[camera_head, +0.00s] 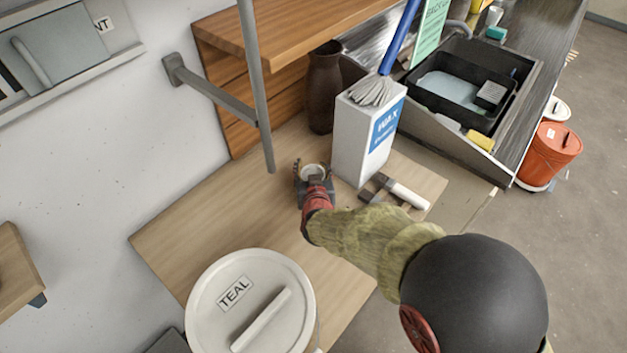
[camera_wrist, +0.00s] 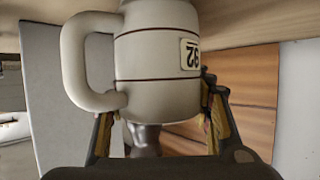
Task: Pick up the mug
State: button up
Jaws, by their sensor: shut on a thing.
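The mug (camera_wrist: 155,60) is off-white with dark thin bands, a label reading 92 that appears upside down, and a large handle on the left in the wrist view. My gripper (camera_wrist: 160,125) is shut on the mug's body, with one finger on each side. In the head view the mug's round rim (camera_head: 313,171) shows between the fingers of my gripper (camera_head: 314,184), over the wooden table. My gripper hides most of the mug there. I cannot tell whether the mug touches the table.
A dark vase (camera_head: 323,88) stands behind. A TEAL bucket (camera_head: 250,305) is in front. A grey pole (camera_head: 256,85) rises left. The wooden table (camera_head: 210,225) is clear at left.

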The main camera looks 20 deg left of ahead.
jog(key=shift+r, duration=0.15)
jog(key=shift+r+p, duration=0.3)
jog(key=shift+r, duration=0.25)
notch_tip(320, 180, up, 2)
jog(key=shift+r+p, duration=0.25)
jog(key=shift+p, duration=0.3)
jog(key=shift+c, duration=0.2)
jog(key=s+d+r+p, duration=0.2)
jog(key=s+d+r, duration=0.1)
jog(key=r, duration=0.2)
jog(key=shift+s+r, duration=0.2)
jog(key=shift+r, duration=0.05)
jog(key=s+d+r, duration=0.1)
jog(key=s+d, duration=0.1)
jog(key=s+d+r+p, duration=0.1)
jog(key=s, duration=0.1)
jog(key=s+d+r+p, duration=0.1)
jog(key=d, duration=0.1)
jog(key=shift+s+d+r, duration=0.2)
jog(key=shift+s+d, duration=0.15)
jog(key=shift+s, duration=0.05)
jog(key=shift+s+d+r, duration=0.1)
jog(key=shift+s+d, duration=0.4)
jog(key=shift+s, duration=0.05)
